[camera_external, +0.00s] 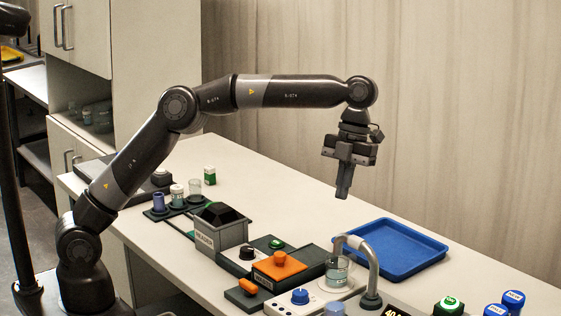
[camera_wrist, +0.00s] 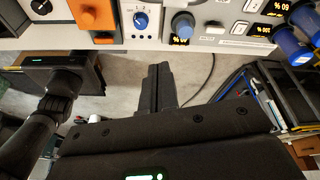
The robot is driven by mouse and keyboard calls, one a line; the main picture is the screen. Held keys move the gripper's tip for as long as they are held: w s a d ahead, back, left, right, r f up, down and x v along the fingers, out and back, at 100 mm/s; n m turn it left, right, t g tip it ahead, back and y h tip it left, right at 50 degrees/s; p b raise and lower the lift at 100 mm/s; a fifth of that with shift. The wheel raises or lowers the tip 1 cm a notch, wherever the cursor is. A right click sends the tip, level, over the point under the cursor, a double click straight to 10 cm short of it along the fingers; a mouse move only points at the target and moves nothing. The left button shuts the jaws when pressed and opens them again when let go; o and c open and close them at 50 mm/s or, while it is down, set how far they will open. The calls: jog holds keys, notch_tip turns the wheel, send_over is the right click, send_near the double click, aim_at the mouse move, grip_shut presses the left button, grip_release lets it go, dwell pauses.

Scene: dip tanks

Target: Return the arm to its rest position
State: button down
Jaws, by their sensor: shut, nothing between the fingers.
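My gripper (camera_external: 343,187) hangs pointing down from the raised arm, above the bench and to the left of the blue tray (camera_external: 395,250). Its fingers are together with nothing between them. In the wrist view my gripper (camera_wrist: 158,72) shows its two fingers side by side and shut. They lie over the floor beyond the bench edge in that view. My arm rises from its base at the left and reaches across the bench. The gripper touches nothing in the external view.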

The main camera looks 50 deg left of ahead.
jog(key=s+a+r+n+t+y, duration=0.1)
jog(key=s+a+r+n+t, duration=0.2)
jog(key=a+n, duration=0.85)
jog(key=s+a+n+t, duration=0.3)
jog(key=s+a+n, duration=0.3)
jog(key=a, duration=1)
jog(key=s+a+f+n+t, duration=0.1)
jog(key=s+a+f+n, duration=0.3)
jog(key=s+a+n, duration=0.2)
jog(key=s+a+f+n+t, duration=0.2)
jog(key=s+a+f+n, duration=0.2)
jog(key=s+a+n, duration=0.3)
jog(key=a+n, duration=0.1)
jog(key=a, duration=0.2)
jog(key=shift+a+n, duration=0.35)
jog(key=shift+a, duration=0.05)
